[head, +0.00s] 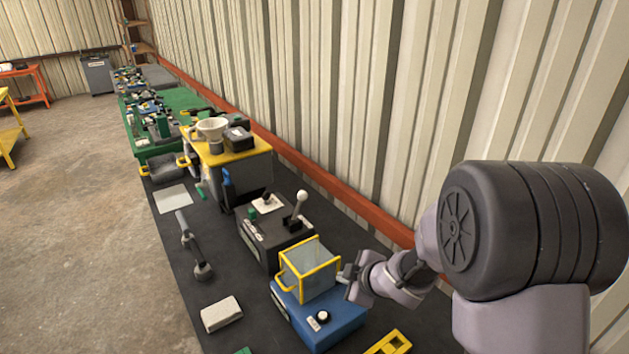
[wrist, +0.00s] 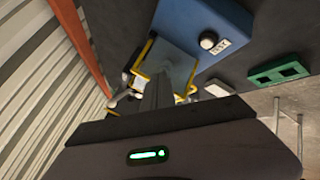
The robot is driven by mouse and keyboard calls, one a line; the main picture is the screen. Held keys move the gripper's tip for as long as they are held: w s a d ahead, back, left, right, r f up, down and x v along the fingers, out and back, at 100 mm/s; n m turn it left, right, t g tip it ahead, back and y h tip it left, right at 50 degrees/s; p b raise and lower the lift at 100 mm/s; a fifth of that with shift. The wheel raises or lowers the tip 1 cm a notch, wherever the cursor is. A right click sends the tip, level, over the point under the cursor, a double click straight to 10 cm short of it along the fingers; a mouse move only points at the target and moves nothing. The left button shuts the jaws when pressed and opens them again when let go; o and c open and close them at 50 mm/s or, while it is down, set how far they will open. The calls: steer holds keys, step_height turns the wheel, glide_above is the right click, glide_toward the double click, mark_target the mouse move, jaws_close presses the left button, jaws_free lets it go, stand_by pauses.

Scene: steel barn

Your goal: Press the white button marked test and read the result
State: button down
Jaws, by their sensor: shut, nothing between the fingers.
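A blue box (head: 338,318) stands on the dark bench top, with a round white button (head: 323,316) in a dark ring on its top. A small white label (head: 312,324) is beside the button; its text is too small to read surely. The button also shows in the wrist view (wrist: 208,40). A clear guard with a yellow frame (head: 309,264) stands upright on the box, behind the button. My gripper (head: 346,276) is shut and empty, at the right side of the guard and apart from the button. Its dark fingers overlap the guard in the wrist view (wrist: 157,93). No readout is legible.
A dark control box with a lever (head: 275,238) stands behind the blue box. A pale block (head: 221,314) lies left of it, and a yellow holed block (head: 389,343) lies at front right. A ribbed metal wall (head: 400,120) runs close along the bench's right side.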

steer(key=s+d+r+m+h+b, duration=0.5)
steer(key=s+d+r+m+b, duration=0.1)
steer(key=s+d+m, duration=0.25)
steer(key=s+a+m+y+b, duration=0.1)
steer(key=s+a+m+b, duration=0.1)
steer(key=s, duration=0.5)
steer(key=s+a+m+g+y+b, duration=0.1)
steer(key=s+a+m, duration=0.1)
steer(key=s+m, duration=0.3)
steer(key=s+a+f+m+g+y+b, duration=0.1)
steer(key=s+m, duration=0.3)
steer(key=s, duration=0.5)
steer(key=shift+a+b, duration=0.8)
steer(key=shift+a, duration=0.05)
steer(key=shift+f, duration=0.1)
steer(key=shift+s, duration=0.1)
